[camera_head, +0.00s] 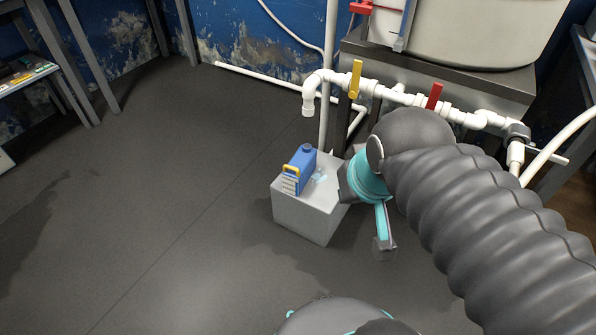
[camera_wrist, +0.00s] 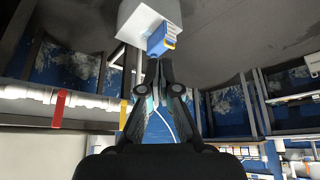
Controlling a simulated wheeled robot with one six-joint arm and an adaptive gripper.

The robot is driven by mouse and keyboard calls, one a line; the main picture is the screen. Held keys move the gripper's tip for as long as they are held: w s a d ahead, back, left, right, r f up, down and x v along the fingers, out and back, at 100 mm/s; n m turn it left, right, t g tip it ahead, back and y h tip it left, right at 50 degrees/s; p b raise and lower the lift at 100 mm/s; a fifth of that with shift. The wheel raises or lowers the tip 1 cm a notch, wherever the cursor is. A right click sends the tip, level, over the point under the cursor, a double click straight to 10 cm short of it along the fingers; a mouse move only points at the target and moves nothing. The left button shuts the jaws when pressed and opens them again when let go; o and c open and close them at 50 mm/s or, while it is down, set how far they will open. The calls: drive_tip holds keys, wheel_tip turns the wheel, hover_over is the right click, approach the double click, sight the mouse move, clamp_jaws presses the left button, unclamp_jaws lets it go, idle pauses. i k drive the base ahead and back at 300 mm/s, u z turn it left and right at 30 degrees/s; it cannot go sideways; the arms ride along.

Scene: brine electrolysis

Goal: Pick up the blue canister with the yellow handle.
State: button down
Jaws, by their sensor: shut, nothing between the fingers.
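The blue canister (camera_head: 305,163) with its yellow handle stands upright on a white block. It also shows in the wrist view (camera_wrist: 157,42), upside down, just beyond my fingertips. My gripper (camera_wrist: 159,66) is shut and empty, with its fingers together and pointing towards the canister. In the wrist view the fingertips partly overlap the canister's lower edge in the picture; whether they touch it cannot be told. In the head view my wrist is to the right of the canister, and my arm hides most of the gripper.
The white block (camera_head: 302,217) stands on open grey floor (camera_head: 170,200). Behind it runs a white pipe with a yellow valve handle (camera_head: 356,80) and a red valve handle (camera_head: 434,96), below a large white tank (camera_head: 465,30). A vertical white pipe (camera_head: 327,90) rises close behind the block.

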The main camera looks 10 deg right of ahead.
sight(296, 174)
drive_tip(key=z, duration=4.25)
drive_tip(key=k, duration=2.95)
drive_tip(key=u, duration=1.1)
